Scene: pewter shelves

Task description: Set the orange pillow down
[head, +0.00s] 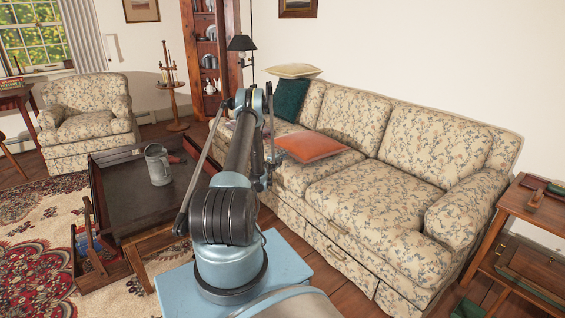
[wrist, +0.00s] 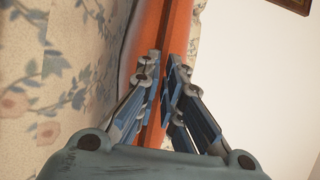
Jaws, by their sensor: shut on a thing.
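The orange pillow (head: 312,147) lies roughly flat at the left part of the flowered sofa (head: 375,205), over the seat. I cannot tell whether it rests fully on the cushion or hangs slightly above it. My gripper (head: 272,162) is at the pillow's left edge, partly hidden by my arm. In the wrist view my gripper (wrist: 164,78) is shut on the edge of the orange pillow (wrist: 168,28), which passes between the fingers. The flowered sofa fabric (wrist: 55,75) fills the left of that view.
A teal pillow (head: 291,98) and a cream pillow (head: 293,71) are at the sofa's left end. A dark coffee table (head: 130,205) with a metal tankard (head: 157,165) stands left of my arm. A wooden side table (head: 530,215) is at right. The sofa's middle seat is clear.

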